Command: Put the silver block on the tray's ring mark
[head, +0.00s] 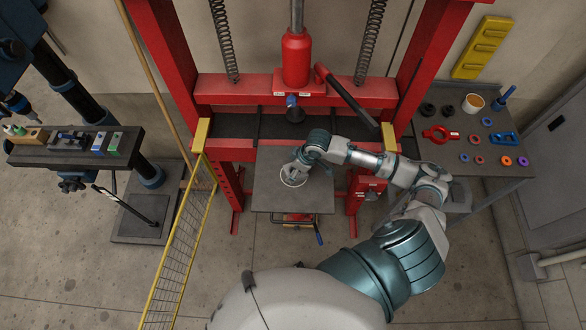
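The grey square tray (268,194) sits low in the red press frame. Its pale ring mark (293,184) shows left of the tray's middle. My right gripper (292,172) is over the far part of the ring, with its arm coming in from the right. The fingers are small and partly covered by the wrist, so I cannot tell whether they are open or shut. I cannot make out the silver block clearly; it may be hidden under or in the gripper. My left gripper is out of view.
A red press frame (345,92) stands around the tray, with a yellow mesh guard (180,245) to its left. A dark side table (490,180) on the right holds rings, a cup and tools. A drill-press table (45,156) at left holds small blocks.

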